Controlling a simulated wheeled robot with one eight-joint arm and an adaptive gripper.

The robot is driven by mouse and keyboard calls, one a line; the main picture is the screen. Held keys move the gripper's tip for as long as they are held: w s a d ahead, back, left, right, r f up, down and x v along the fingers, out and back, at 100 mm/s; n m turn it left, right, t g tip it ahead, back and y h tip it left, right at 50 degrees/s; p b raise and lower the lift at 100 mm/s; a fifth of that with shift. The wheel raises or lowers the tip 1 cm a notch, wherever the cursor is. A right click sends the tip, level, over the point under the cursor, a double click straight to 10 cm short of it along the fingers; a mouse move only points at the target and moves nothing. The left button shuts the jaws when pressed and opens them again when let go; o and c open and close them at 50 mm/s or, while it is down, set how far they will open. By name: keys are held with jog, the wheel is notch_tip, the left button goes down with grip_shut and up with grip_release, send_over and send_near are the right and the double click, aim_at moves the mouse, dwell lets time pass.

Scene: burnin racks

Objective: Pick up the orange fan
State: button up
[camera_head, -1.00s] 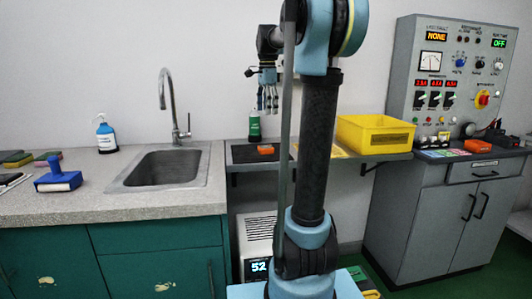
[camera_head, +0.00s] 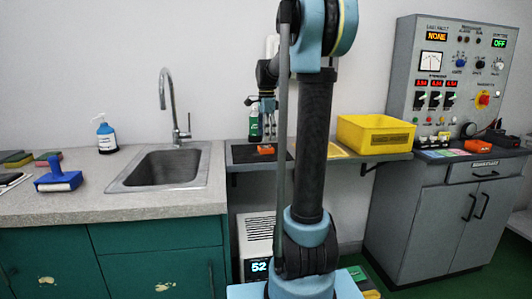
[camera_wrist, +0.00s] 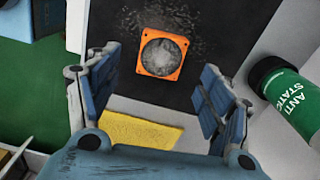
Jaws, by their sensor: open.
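The orange fan (camera_wrist: 162,53) is a square orange frame with a round grey middle, lying flat on a black mat (camera_wrist: 205,22) in the wrist view. In the head view the fan (camera_head: 266,150) is a small orange shape on the shelf. My gripper (camera_wrist: 158,92) is open, its two blue fingers spread apart on either side below the fan in the wrist picture. Nothing is between the fingers. In the head view my gripper (camera_head: 268,137) hangs fingers down just above the fan. Whether it touches the fan cannot be told.
A green antistatic bottle (camera_wrist: 288,92) stands close to the mat; it also shows behind my gripper in the head view (camera_head: 254,126). A yellow bin (camera_head: 375,135) stands on the shelf to the right. A sink (camera_head: 160,168) and counter are to the left.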

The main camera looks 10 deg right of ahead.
aim_at(266, 147)
jog(key=shift+w+a+f, duration=0.1)
jog(key=shift+f, duration=2.65)
jog(key=c, duration=1.1)
